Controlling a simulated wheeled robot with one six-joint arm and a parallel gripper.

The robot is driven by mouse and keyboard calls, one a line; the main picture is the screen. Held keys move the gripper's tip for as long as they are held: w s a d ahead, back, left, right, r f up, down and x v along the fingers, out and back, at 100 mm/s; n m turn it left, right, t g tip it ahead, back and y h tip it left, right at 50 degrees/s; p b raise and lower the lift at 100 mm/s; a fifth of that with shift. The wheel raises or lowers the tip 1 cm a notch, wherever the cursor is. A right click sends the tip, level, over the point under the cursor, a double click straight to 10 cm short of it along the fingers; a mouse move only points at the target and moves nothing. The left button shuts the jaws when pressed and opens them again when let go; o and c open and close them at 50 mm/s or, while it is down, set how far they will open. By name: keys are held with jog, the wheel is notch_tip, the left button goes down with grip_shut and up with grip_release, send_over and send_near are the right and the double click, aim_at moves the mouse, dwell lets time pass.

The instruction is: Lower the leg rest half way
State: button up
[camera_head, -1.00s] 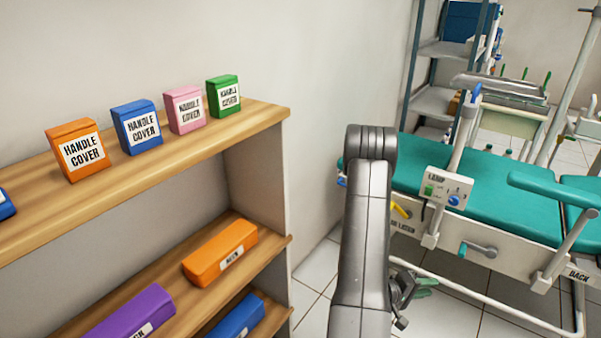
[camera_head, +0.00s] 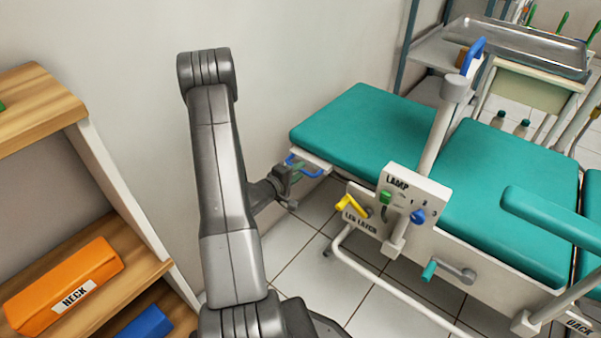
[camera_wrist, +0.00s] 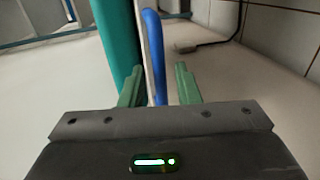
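The leg rest (camera_head: 352,130) is the teal pad at the left end of the dental chair and looks about level. A blue handle (camera_head: 306,169) is at its end; it also shows in the wrist view (camera_wrist: 155,50). My gripper (camera_head: 290,172) is at this handle. In the wrist view its green fingers (camera_wrist: 158,88) are apart, with the blue handle and a pale panel edge between them in the picture; contact cannot be told. The yellow lever (camera_head: 349,204) labelled LEG LATCH is on the chair's side frame, right of my gripper.
A lamp panel (camera_head: 412,203) with green and blue knobs and its post stand beside the latch. A teal-gripped crank (camera_head: 447,271) is lower right. A wooden shelf (camera_head: 145,275) is at left, close to my arm. White tiled floor is open below the chair.

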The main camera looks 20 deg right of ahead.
jog(key=shift+x, duration=1.05)
grip_shut()
jog(key=shift+f, duration=0.1)
notch_tip(320, 180, down, 11)
jog(key=s+d+n+g+b, duration=0.1)
jog(key=s+n+b, duration=0.1)
jog(key=n, duration=0.1)
jog(key=shift+h+b, duration=0.4)
jog(key=shift+s+d, duration=0.1)
